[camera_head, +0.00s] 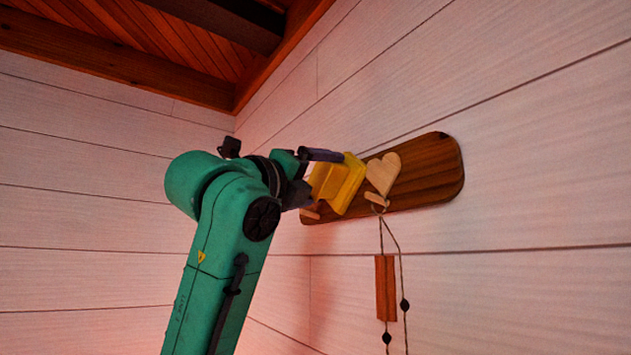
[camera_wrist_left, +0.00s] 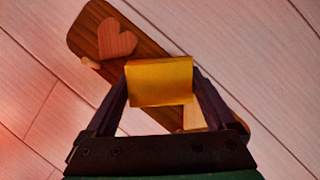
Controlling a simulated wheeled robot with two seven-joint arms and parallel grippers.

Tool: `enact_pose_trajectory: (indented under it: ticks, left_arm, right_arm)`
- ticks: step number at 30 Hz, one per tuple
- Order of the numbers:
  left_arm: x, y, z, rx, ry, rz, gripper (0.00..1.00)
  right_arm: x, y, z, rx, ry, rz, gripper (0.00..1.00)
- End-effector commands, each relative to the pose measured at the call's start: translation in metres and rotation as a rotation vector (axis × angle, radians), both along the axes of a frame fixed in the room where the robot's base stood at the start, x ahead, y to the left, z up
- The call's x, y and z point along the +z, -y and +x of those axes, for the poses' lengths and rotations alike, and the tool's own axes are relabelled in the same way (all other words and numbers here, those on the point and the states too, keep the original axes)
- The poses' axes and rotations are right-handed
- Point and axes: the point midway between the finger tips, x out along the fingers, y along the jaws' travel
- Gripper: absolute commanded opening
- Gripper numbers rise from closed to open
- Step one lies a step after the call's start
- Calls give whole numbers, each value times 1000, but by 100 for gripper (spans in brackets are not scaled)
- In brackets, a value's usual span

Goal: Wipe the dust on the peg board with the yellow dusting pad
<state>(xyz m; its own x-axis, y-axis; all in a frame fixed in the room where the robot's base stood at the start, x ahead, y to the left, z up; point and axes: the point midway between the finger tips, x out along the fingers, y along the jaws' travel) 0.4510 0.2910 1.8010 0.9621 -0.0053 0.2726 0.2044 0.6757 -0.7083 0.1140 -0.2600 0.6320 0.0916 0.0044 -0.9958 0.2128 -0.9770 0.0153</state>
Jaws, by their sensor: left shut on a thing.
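The dark wooden peg board (camera_head: 432,172) is fixed to the white plank wall, with a pale wooden heart (camera_head: 383,173) on it. My left gripper (camera_head: 322,176) is shut on the yellow dusting pad (camera_head: 350,186) and holds it at the left part of the board, left of the heart. In the left wrist view the pad (camera_wrist_left: 160,82) sits between the two fingers, in front of the board (camera_wrist_left: 92,22). I cannot tell whether the pad touches the board. No dust can be made out. My right gripper is not in view.
A cord with a reddish wooden piece (camera_head: 385,288) and dark beads hangs from a peg (camera_head: 377,199) below the heart. Another peg (camera_head: 310,213) shows near the board's left end. The wall around the board is bare.

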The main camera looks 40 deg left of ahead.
Motion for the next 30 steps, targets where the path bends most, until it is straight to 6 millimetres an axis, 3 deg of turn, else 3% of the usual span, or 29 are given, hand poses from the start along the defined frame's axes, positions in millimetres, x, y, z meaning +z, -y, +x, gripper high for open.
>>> enact_pose_trajectory:
  ticks: [9, 14, 30]
  left_arm:
    - [1, 33, -8, -2, 2, 3, 45]
    - [0, 38, -6, 0, -1, 1, 45]
    - [0, -2, 5, 0, -1, 1, 45]
  right_arm:
    - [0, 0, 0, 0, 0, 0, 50]
    - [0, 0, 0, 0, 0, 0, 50]
    - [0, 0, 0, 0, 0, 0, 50]
